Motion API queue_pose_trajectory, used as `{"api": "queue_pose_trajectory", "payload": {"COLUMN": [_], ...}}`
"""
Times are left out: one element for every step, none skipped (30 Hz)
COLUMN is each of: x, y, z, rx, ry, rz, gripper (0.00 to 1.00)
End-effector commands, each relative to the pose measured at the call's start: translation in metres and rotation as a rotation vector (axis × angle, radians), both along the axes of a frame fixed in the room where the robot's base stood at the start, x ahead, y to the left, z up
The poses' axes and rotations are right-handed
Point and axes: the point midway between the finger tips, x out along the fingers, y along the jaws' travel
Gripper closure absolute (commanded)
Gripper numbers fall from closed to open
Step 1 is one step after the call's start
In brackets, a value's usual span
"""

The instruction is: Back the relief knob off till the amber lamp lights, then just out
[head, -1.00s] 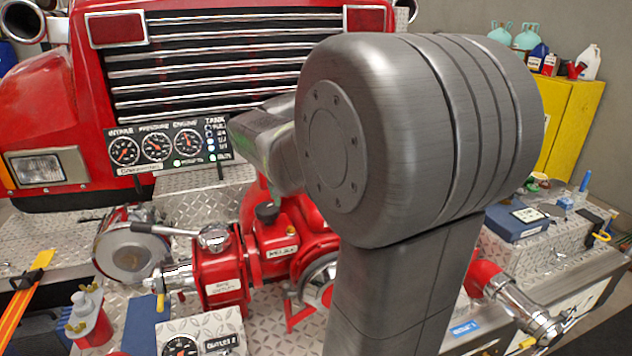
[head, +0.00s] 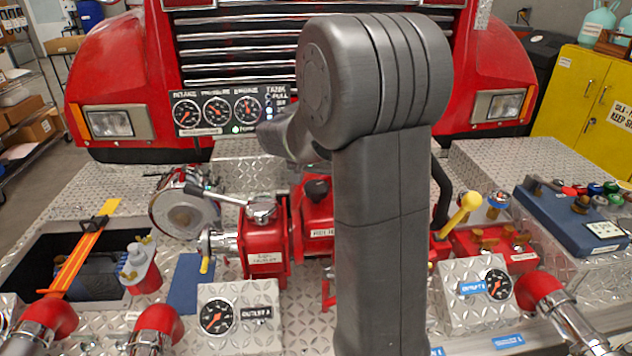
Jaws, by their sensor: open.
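A dark knob (head: 316,187) stands on top of a red valve body (head: 318,215) with a small white label, which looks like the relief knob. The gauge panel (head: 218,112) stands behind it, with a green lamp (head: 237,129) lit at its lower edge. I see no lit amber lamp; my arm covers the panel's right edge. My arm rises in front of the pump, and its wrist part points toward the panel, above and behind the knob in the picture. My gripper's fingers do not show; they are hidden behind my arm.
A silver lever (head: 220,195) reaches over the red valve left of the knob. A yellow-knobbed lever (head: 460,212) stands to the right. Outlet gauges (head: 216,317) sit in front. An open bay (head: 75,262) lies at left, a blue control box (head: 570,215) at right.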

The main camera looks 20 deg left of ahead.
Motion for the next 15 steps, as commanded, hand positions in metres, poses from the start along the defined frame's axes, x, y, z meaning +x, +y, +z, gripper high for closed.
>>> {"api": "queue_pose_trajectory", "payload": {"x": [0.003,0.004,0.006,0.007,0.007,0.008,0.009,0.009,0.009,0.009,0.009,0.009,0.009,0.009,0.009], "y": [0.0,0.0,0.001,0.001,0.001,0.001,0.001,0.001,0.001,0.001,0.002,0.002,0.002,0.002,0.002], "z": [-0.006,-0.009,-0.013,-0.015,-0.017,-0.018,-0.02,-0.02,-0.021,-0.022,-0.022,-0.022,-0.022,-0.022,-0.022], "rx": [-0.003,-0.002,-0.003,-0.002,-0.002,-0.001,-0.001,-0.001,-0.001,-0.001,-0.001,0.0,0.0,0.0,0.0], "ry": [0.001,0.002,0.0,0.001,0.0,-0.001,-0.001,-0.001,-0.001,-0.001,-0.001,-0.001,-0.001,-0.001,-0.001], "rz": [-0.001,-0.001,-0.001,-0.001,0.0,0.001,0.001,0.001,0.001,0.001,0.001,0.001,0.001,0.001,0.001], "gripper": [0.18,0.18,0.18,0.18,0.18,0.18,0.18,0.18,0.18,0.18,0.18,0.18,0.18,0.18,0.18]}}
